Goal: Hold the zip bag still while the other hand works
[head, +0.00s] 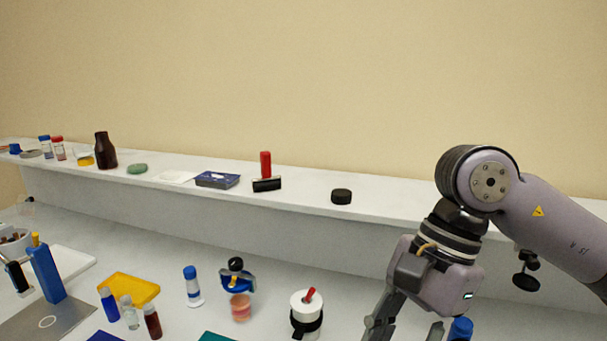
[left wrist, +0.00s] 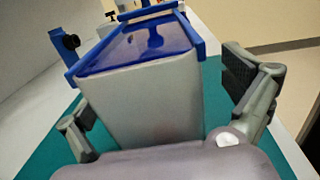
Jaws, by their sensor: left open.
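In the left wrist view a pale, upright, box-like body (left wrist: 150,105) with a blue rim and a dark blue top stands on a teal mat (left wrist: 217,88). It may be the zip bag in a frame; I cannot tell for sure. My left gripper (left wrist: 160,105) is open, one finger on each side of this body, with visible gaps to it. My left gripper is not in the head view. My right gripper (head: 407,330) points down at the lower right of the head view; its fingertips are cut off by the bottom edge. No zip bag is clearly visible in the head view.
A shelf (head: 400,205) runs along the back, holding a brown bottle (head: 106,153), a blue box (head: 217,180) and a black puck (head: 341,196). Below stand several vials, a yellow tray (head: 135,287), a blue-capped tube (head: 192,287) and a white pot (head: 306,312). A blue-capped item (head: 461,328) sits beside my right gripper.

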